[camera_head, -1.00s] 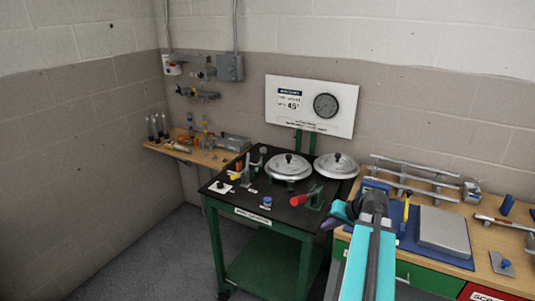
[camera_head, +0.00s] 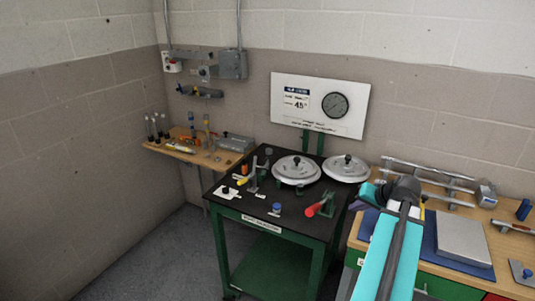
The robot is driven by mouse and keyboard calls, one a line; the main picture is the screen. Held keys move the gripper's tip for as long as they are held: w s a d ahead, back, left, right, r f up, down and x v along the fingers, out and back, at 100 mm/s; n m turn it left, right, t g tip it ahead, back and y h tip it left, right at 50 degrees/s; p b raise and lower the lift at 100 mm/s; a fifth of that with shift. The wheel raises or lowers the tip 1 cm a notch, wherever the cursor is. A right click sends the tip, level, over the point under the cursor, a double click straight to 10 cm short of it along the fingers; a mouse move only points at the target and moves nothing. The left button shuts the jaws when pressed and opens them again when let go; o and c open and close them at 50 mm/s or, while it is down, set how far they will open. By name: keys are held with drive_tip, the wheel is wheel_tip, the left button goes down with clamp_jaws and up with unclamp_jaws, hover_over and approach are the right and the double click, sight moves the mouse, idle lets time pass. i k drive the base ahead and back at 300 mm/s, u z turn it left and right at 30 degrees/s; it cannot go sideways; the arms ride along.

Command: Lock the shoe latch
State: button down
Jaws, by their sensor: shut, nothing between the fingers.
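In the head view, a lever clamp with a red handle (camera_head: 316,210) stands on the right part of the black cart top. A second clamp with a yellow handle (camera_head: 242,182) stands at the left of the top. I cannot tell which of them is the shoe latch, or whether either is locked. My gripper (camera_head: 357,205) shows small and dark at the end of my turquoise arm, just right of the red handle and apart from it in the picture. It is shut and empty; its fingertips are hard to make out.
Two round silver lids (camera_head: 297,168) with black knobs sit at the back of the green cart (camera_head: 290,231). A small blue knob (camera_head: 277,208) is at the front. A gauge board (camera_head: 319,104) stands behind. A wooden bench with a blue mat (camera_head: 430,238) is at right.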

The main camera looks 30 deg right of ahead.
sight(266, 159)
drive_tip(key=z, duration=0.05)
drive_tip(key=i, duration=1.65)
